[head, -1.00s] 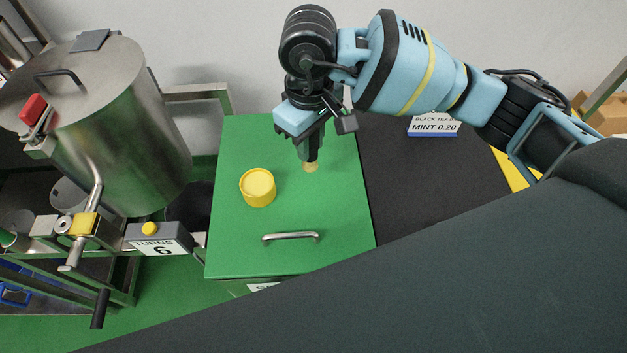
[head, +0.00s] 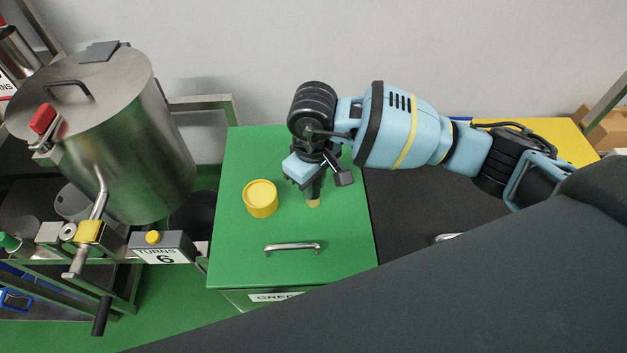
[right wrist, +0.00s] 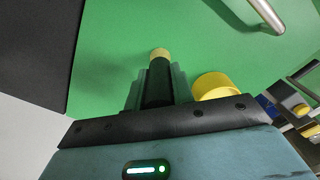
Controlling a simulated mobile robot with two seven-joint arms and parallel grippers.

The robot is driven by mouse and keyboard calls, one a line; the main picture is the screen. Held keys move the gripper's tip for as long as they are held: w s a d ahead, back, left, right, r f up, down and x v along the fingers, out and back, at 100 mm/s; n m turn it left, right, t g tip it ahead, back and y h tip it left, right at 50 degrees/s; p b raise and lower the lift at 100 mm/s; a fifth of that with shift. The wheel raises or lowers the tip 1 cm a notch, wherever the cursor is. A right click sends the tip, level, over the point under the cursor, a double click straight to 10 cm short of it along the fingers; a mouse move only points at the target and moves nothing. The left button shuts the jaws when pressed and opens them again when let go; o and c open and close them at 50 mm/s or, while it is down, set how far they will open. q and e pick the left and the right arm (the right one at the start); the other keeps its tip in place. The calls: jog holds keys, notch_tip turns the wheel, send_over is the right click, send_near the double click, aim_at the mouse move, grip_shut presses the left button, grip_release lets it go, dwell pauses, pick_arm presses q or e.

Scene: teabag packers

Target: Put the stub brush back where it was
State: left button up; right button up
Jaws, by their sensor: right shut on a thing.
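My right gripper (head: 312,192) points down over the green lid (head: 235,235). It is shut on the stub brush (head: 313,203), which is upright with its pale yellow end down. In the right wrist view the brush (right wrist: 158,82) shows a dark body between the fingers of the gripper (right wrist: 157,92) and a yellow tip towards the green surface. I cannot tell whether the tip touches the lid. A yellow round pot (head: 261,198) stands on the lid just left of the brush; it also shows in the right wrist view (right wrist: 214,86). My left gripper is not in view.
A metal bar handle (head: 292,248) is at the front of the green lid. A steel drum (head: 125,140) with a crank and a box reading "TURNS 6" (head: 163,247) stands to the left. A dark top (head: 410,205) adjoins on the right. The lid's back left is clear.

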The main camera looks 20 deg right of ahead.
jog(key=shift+f, duration=0.2)
jog(key=o, duration=1)
jog(key=shift+r, duration=0.1)
notch_tip(320, 180, up, 12)
jog(key=shift+r, duration=0.2)
